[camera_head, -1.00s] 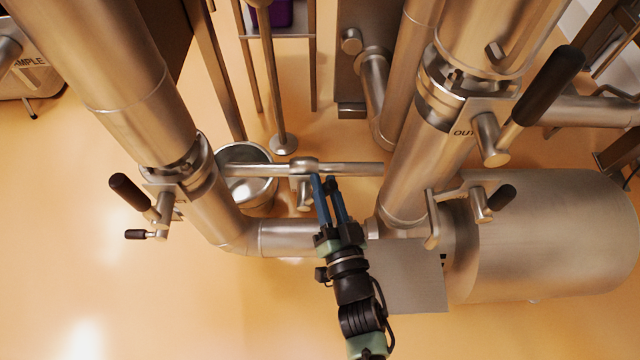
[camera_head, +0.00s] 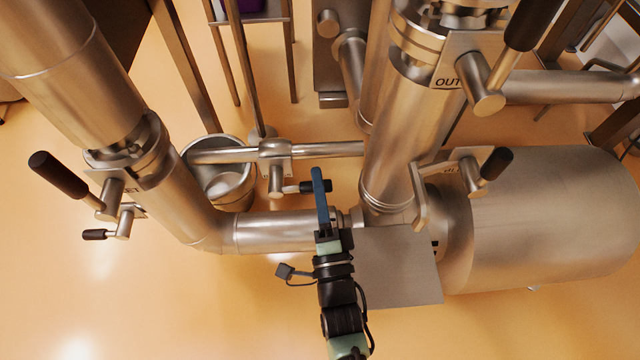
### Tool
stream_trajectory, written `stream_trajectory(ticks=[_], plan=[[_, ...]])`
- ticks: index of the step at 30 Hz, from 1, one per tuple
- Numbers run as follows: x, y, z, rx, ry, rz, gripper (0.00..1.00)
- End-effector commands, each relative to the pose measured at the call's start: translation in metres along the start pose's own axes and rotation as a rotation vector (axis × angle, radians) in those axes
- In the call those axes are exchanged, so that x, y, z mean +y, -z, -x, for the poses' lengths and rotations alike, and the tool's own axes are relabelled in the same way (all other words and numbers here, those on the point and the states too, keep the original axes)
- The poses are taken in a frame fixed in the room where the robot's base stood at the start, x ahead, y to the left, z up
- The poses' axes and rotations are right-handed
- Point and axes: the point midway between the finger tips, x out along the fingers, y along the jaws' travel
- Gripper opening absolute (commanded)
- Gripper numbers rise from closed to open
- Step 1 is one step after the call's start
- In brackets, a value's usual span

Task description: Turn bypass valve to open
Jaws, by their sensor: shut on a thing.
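The bypass valve (camera_head: 275,152) sits on the thin horizontal pipe in the middle of the view, between the two large upright pipes. Its metal stem (camera_head: 277,180) points toward me, and a short lever with a dark grip (camera_head: 306,188) extends from it to the right, roughly along the pipe. My gripper (camera_head: 319,182), with blue fingers, reaches up from below and is shut on the dark grip. The fingers overlap in the picture, so the far one is mostly hidden. Any open or closed marking on the valve is unreadable.
Valves with black handles are on the left pipe (camera_head: 60,176) and at right (camera_head: 522,25), near the OUT plate. A smaller handle (camera_head: 496,163) and a large horizontal cylinder (camera_head: 560,220) lie right. Floor is clear at lower left.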

Motion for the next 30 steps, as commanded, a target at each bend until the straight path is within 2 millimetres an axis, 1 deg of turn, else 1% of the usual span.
stream_trajectory(ticks=[1,6,12,29,30], plan=[[0.007,0.000,0.002,0.008,0.000,-0.027,0.00],[0.012,-0.001,0.003,0.027,0.007,-0.111,0.00],[0.017,-0.002,0.004,0.041,0.007,-0.171,0.00],[0.020,-0.004,0.006,0.041,0.000,-0.193,0.00],[0.020,-0.004,0.006,0.041,0.000,-0.193,0.35]])
